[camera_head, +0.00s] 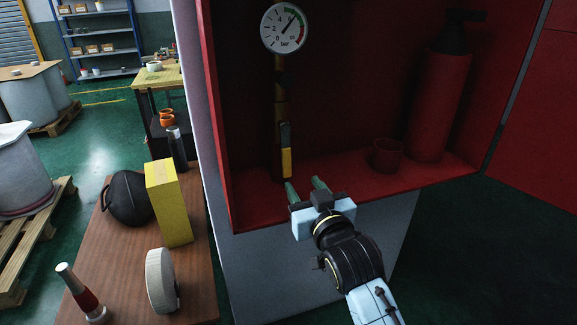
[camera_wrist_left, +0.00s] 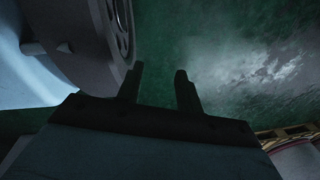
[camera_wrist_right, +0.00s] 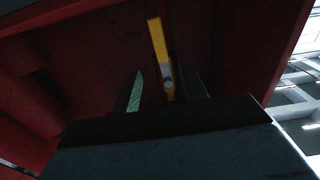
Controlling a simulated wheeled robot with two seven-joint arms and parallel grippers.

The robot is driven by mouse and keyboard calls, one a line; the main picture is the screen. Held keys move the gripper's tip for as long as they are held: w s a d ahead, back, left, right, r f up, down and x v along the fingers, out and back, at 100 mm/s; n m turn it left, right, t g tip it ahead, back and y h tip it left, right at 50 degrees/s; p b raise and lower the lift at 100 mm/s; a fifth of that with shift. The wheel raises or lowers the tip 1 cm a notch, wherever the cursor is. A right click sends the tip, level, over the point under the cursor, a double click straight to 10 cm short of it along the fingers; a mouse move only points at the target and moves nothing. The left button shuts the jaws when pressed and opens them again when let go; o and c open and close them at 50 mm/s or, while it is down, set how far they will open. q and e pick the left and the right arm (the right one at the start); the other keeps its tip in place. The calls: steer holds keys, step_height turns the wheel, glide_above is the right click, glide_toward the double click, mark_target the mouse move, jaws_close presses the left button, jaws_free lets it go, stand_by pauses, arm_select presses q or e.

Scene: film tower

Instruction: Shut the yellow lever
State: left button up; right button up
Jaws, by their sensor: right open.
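The yellow lever (camera_head: 286,163) hangs on a dark vertical pipe (camera_head: 280,105) inside a red cabinet (camera_head: 335,85). It points downward along the pipe, below the pressure gauge (camera_head: 284,28). In the right wrist view the lever (camera_wrist_right: 157,40) lies ahead, between the directions of the two fingers. My right gripper (camera_head: 306,190) is open and empty at the cabinet's front lower edge, a little below and in front of the lever, apart from it. My left gripper (camera_wrist_left: 160,85) does not show in the head view; in its own wrist view it is open and empty above the green floor.
A red fire extinguisher (camera_head: 440,105) and a small red cup (camera_head: 387,155) stand in the cabinet to the right. The open cabinet door (camera_head: 535,110) is at the far right. A wooden table (camera_head: 120,250) at left holds a yellow box (camera_head: 168,203) and a pale roll (camera_head: 161,280).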

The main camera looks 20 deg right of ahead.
mark_target(287, 161)
arm_select(q)
steer(key=w+b, duration=0.1)
steer(key=w, duration=0.1)
steer(key=w+d, duration=0.1)
steer(key=w, duration=0.2)
steer(key=shift+r+b, duration=0.15)
steer(key=shift+b, duration=0.2)
arm_select(e)
steer(key=w, duration=1)
steer(key=shift+w+a, duration=0.2)
steer(key=shift+w, duration=0.2)
steer(key=shift+c, duration=0.3)
jaws_close()
